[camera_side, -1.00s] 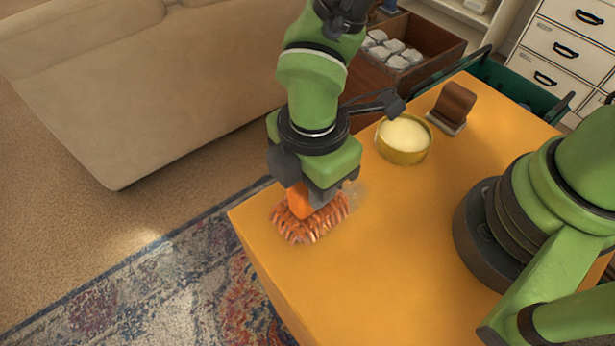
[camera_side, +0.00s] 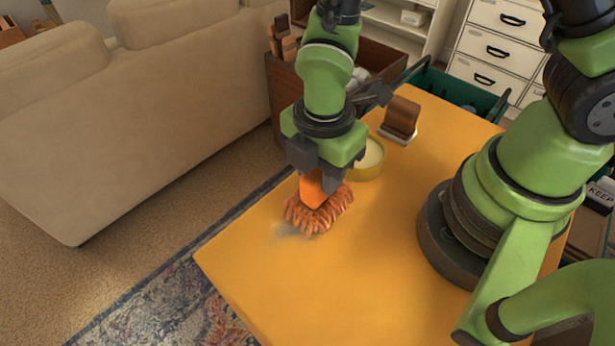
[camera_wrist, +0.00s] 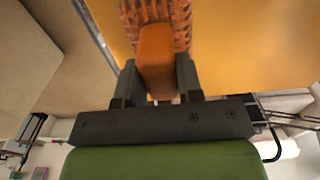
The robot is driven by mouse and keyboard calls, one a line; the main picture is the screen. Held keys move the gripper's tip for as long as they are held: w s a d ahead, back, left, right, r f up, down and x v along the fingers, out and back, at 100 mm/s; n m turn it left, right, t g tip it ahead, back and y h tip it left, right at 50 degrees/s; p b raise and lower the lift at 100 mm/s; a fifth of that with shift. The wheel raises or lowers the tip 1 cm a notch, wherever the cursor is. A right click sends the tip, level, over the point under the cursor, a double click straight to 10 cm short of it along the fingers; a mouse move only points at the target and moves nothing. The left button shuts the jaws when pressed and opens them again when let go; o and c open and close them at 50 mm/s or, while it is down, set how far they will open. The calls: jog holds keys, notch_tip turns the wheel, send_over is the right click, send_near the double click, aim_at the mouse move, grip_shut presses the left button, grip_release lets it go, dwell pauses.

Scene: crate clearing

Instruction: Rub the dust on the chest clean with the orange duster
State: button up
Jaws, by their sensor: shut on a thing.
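The orange duster (camera_side: 320,210), with a fluffy striped head and a plain orange grip, rests on the yellow-orange top of the chest (camera_side: 260,285). A faint grey dust patch (camera_side: 282,230) shows on the chest just left of the duster head; any dust under the head is hidden. My gripper (camera_side: 318,180) points down and is shut on the duster's grip. In the wrist view the grip (camera_wrist: 157,60) sits between the two dark fingers, with the head (camera_wrist: 170,12) beyond it at the top edge.
A yellow round tin (camera_side: 368,165) with pale contents stands close behind my gripper, partly hidden. A brown block on a light base (camera_side: 401,118) stands farther back. A dark green bin (camera_side: 465,95) and wooden crate (camera_side: 285,85) are behind the chest. The front of the top is clear.

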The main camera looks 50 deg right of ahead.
jog(key=shift+d, duration=0.5)
jog(key=shift+d+r, duration=0.1)
jog(key=shift+r, duration=3.15)
jog(key=shift+w+f, duration=0.1)
